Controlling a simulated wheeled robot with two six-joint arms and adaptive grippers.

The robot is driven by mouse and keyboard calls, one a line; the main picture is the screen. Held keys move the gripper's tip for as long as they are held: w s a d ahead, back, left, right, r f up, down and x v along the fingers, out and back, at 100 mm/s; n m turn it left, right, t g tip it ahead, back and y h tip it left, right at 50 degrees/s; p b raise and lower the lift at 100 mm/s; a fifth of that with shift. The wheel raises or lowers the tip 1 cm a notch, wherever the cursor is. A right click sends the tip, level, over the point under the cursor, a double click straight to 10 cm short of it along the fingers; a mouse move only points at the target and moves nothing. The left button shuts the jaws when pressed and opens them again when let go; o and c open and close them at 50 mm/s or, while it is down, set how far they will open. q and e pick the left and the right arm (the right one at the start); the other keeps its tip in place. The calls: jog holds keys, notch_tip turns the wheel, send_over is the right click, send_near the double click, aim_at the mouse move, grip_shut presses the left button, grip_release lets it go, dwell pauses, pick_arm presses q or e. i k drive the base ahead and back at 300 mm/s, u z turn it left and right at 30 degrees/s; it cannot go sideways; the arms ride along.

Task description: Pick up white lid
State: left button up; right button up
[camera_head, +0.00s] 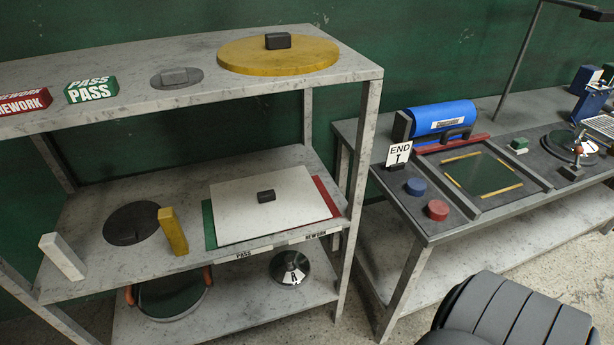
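The white lid (237,212) is a flat white rectangular panel with a small black block handle (266,196) near its middle. It lies flat on the middle shelf of the grey rack, over a green panel (208,222) and a red panel (327,196) whose edges show at its left and right. Neither of my grippers is in view, and nothing is touching the lid.
The top shelf (140,65) overhangs behind the lid and carries a yellow disc (235,52). A yellow block (173,232) and white block (63,257) stand left of the lid. A workbench (430,225) is at right. A dark ribbed object (510,315) fills the bottom right.

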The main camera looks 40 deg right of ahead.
aim_at(246, 209)
jog(key=z, duration=0.6)
jog(key=i, duration=1.25)
jog(key=z, duration=0.45)
